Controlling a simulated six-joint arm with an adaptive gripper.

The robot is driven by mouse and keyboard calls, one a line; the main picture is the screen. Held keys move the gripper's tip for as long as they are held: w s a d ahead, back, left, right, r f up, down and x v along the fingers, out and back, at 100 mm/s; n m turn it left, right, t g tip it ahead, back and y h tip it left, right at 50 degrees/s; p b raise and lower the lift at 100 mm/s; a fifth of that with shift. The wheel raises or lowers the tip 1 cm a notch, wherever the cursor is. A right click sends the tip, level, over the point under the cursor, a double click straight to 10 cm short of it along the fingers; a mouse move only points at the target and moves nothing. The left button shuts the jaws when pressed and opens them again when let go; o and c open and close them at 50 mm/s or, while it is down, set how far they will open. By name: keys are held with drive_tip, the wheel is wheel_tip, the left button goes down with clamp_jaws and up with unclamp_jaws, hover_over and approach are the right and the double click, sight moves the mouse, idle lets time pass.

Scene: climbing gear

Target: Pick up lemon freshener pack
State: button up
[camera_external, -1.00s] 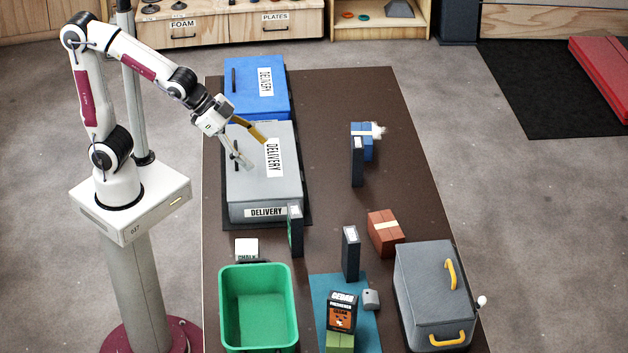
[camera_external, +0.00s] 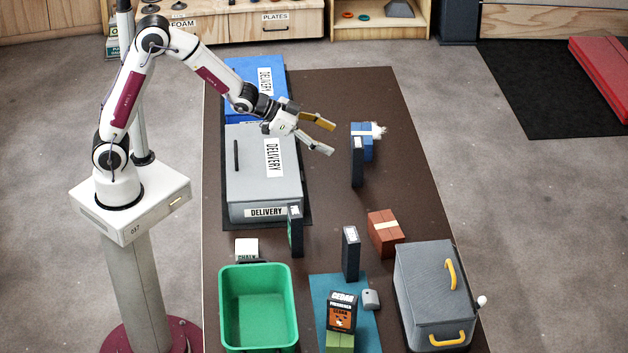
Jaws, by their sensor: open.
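My gripper (camera_external: 332,139) is open and empty, its two fingers spread and pointing right, above the table just left of a dark upright pack (camera_external: 357,164). No pack shows a readable lemon label. Two similar dark slim packs stand upright, one (camera_external: 296,234) beside the grey delivery box and one (camera_external: 351,255) near the middle front. The pack in front, with an orange-brown face, reads cedar freshener (camera_external: 341,313). I cannot tell which dark pack is the lemon one, as their faces are turned away.
A blue object (camera_external: 368,140) sits behind the far dark pack. Grey (camera_external: 240,190) and blue (camera_external: 246,88) delivery boxes are on the left. A green bin (camera_external: 258,274), brown block (camera_external: 385,232) and grey box with yellow handles (camera_external: 428,290) stand nearer. The table's far right is clear.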

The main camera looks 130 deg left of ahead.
drive_tip(key=n+t+y, duration=0.1)
approach(358, 143)
drive_tip(key=shift+w+a+f, duration=0.65)
drive_tip(key=shift+a+f, duration=0.25)
drive_tip(key=shift+a, duration=0.05)
drive_tip(key=shift+x, duration=1.3)
drive_tip(key=shift+w+d+x, duration=0.1)
drive_tip(key=shift+d+x, duration=0.05)
drive_tip(key=shift+x, duration=0.7)
drive_tip(key=shift+w+d+x, duration=0.15)
drive_tip(key=shift+d+x, duration=0.05)
drive_tip(key=shift+x, duration=1.55)
drive_tip(key=c, duration=1.6)
